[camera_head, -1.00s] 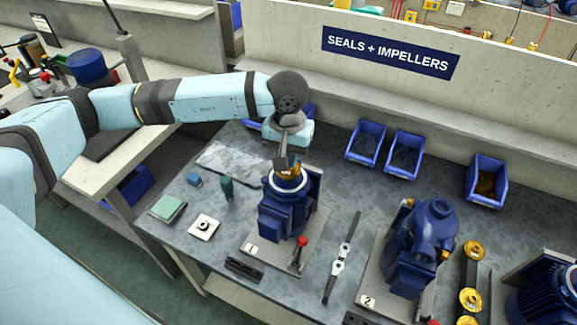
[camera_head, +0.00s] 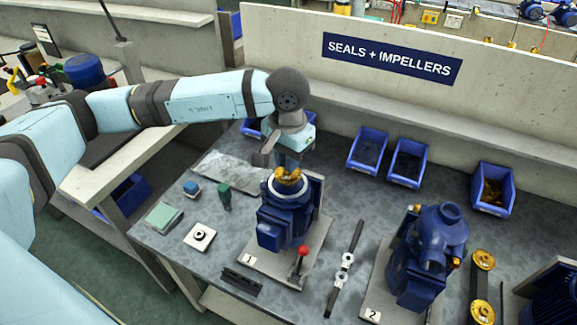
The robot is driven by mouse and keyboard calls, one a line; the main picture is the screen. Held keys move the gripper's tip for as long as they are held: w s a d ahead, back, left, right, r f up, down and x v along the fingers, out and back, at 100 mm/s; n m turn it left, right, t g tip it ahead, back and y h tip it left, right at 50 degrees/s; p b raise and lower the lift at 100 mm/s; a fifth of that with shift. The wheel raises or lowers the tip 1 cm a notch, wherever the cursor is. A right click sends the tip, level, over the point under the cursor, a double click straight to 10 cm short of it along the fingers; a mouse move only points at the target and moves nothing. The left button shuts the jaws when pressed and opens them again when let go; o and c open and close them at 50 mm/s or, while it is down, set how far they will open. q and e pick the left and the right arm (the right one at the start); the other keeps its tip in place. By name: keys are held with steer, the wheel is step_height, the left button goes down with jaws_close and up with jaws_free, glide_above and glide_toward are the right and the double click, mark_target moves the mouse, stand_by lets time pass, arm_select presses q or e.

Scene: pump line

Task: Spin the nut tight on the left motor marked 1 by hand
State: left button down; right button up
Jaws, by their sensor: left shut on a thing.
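The blue motor marked 1 (camera_head: 284,222) stands upright on its base plate in the middle of the bench. A brass nut or impeller part (camera_head: 289,178) sits at its top centre, partly covered by my gripper. My left gripper (camera_head: 288,168) comes down from above and is shut on this brass part. The gripper body is turned, with one dark finger part sticking out to the left. The thread under the brass part is hidden. My right gripper is not in view.
A second blue motor marked 2 (camera_head: 428,258) stands to the right. A wrench-like tool (camera_head: 345,268) lies between the motors. A red-knobbed lever (camera_head: 302,252) stands at motor 1's front right. Blue bins (camera_head: 408,163) line the back. A green bottle (camera_head: 224,196) and white plate (camera_head: 199,237) are left.

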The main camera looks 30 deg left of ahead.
arm_select(q)
steer(key=shift+f+m+b, duration=0.4)
steer(key=shift+m+b, duration=0.4)
steer(key=shift+b, duration=0.25)
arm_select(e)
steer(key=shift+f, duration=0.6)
arm_select(q)
steer(key=shift+s+m+b, duration=0.1)
steer(key=shift+m+b, duration=0.9)
steer(key=shift+b, duration=0.1)
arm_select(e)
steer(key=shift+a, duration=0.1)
arm_select(q)
steer(key=shift+m+b, duration=0.95)
steer(key=shift+m, duration=0.05)
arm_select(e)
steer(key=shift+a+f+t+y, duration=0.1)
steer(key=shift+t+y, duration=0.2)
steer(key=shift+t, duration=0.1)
arm_select(q)
steer(key=shift+s+r+m+b, duration=0.1)
steer(key=shift+r+m+b, duration=0.15)
steer(key=shift+m, duration=0.35)
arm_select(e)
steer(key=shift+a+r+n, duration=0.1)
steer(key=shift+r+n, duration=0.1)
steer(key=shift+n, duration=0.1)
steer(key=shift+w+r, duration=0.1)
